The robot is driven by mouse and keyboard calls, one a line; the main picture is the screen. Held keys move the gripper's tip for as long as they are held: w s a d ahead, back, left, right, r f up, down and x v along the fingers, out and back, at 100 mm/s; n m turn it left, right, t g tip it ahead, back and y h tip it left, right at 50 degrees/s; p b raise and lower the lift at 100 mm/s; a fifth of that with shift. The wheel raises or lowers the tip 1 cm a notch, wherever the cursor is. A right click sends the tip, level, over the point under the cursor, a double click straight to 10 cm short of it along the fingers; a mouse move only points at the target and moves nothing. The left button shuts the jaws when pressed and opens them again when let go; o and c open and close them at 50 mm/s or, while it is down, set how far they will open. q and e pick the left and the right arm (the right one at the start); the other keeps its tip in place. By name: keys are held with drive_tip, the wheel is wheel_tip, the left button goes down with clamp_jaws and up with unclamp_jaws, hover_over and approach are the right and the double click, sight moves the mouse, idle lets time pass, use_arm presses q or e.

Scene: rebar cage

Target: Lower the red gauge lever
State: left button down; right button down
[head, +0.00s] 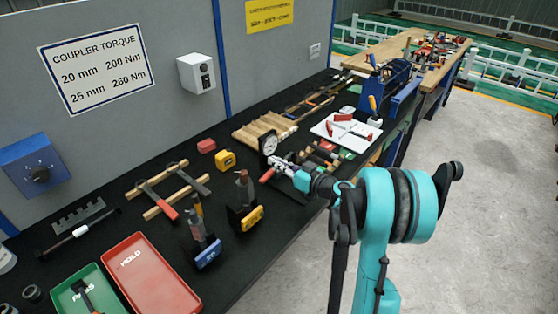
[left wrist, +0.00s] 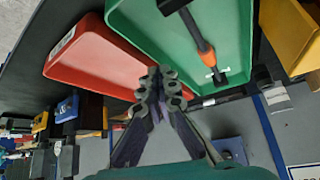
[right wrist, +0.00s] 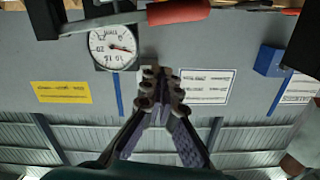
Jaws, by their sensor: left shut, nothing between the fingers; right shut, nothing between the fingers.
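The gauge (head: 268,144) has a round white dial and stands upright on the black bench. In the right wrist view its dial (right wrist: 113,47) appears upside down with a dark needle. The red lever (head: 267,175) juts out low beside the gauge; its red grip also shows along the top of the right wrist view (right wrist: 178,11). My right gripper (right wrist: 160,73) is shut and empty, close to the gauge and lever; I cannot tell whether it touches the lever. My left gripper (left wrist: 160,76) is shut and empty, near the trays, and outside the head view.
A red tray (head: 150,275) marked HOLD and a green tray (head: 63,298) holding a tool lie at the near left. Tools in blue and yellow stands, a yellow tape measure (head: 226,160) and wooden strips crowd the bench. A grey wall (head: 130,120) rises behind.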

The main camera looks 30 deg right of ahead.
use_arm(q)
drive_tip(key=shift+f+b, duration=0.5)
drive_tip(key=shift+f, duration=0.15)
use_arm(e)
drive_tip(key=shift+s+a+f, duration=0.2)
drive_tip(key=shift+a+f, duration=0.2)
drive_tip(key=shift+f, duration=0.35)
